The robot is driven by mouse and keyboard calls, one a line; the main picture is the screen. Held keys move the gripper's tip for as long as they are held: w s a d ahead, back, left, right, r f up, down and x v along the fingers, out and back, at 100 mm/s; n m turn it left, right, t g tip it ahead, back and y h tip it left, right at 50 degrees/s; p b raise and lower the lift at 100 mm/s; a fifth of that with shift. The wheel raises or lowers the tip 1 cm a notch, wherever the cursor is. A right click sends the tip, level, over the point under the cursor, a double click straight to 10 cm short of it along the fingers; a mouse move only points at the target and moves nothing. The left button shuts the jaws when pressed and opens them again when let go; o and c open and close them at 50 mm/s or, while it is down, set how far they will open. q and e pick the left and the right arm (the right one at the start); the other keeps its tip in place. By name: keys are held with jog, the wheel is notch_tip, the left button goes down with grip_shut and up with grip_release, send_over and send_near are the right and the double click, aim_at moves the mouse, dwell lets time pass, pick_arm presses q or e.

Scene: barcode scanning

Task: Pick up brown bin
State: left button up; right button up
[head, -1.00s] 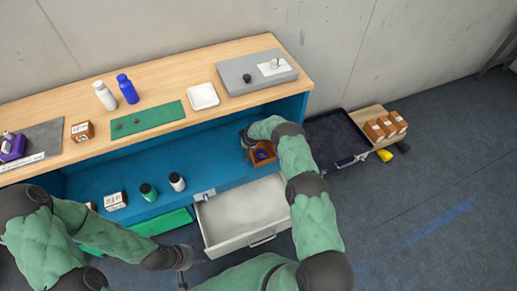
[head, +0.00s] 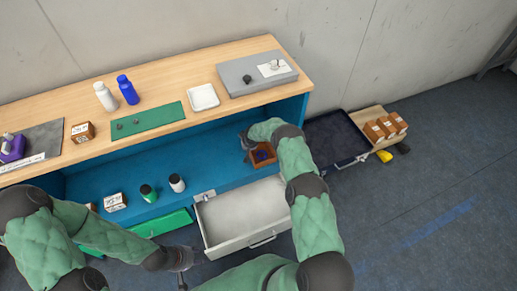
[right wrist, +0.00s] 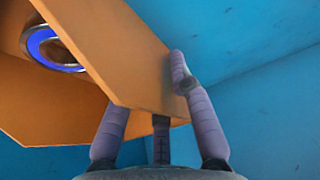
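The brown bin (head: 263,156) is on the blue shelf under the wooden worktop, at its right end, with a blue ring-shaped item inside. In the right wrist view the bin's wall (right wrist: 120,60) runs between the fingers of my right gripper (right wrist: 160,85). One finger lies over the near face and another goes behind the wall, so the gripper looks shut on it. In the head view the right gripper (head: 246,145) is partly hidden by its arm. My left gripper (head: 187,265) is empty in front of the shelf, with its fingers apart.
An open white drawer (head: 245,215) juts out below the bin. A green drawer (head: 160,223) is to its left. A white bottle (head: 176,183) and a green bottle (head: 148,193) stand on the shelf. A dark tray (head: 335,138) lies right of the bench.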

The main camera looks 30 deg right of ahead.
grip_shut()
jog(key=shift+w+r, duration=0.1)
jog(key=shift+r, duration=0.1)
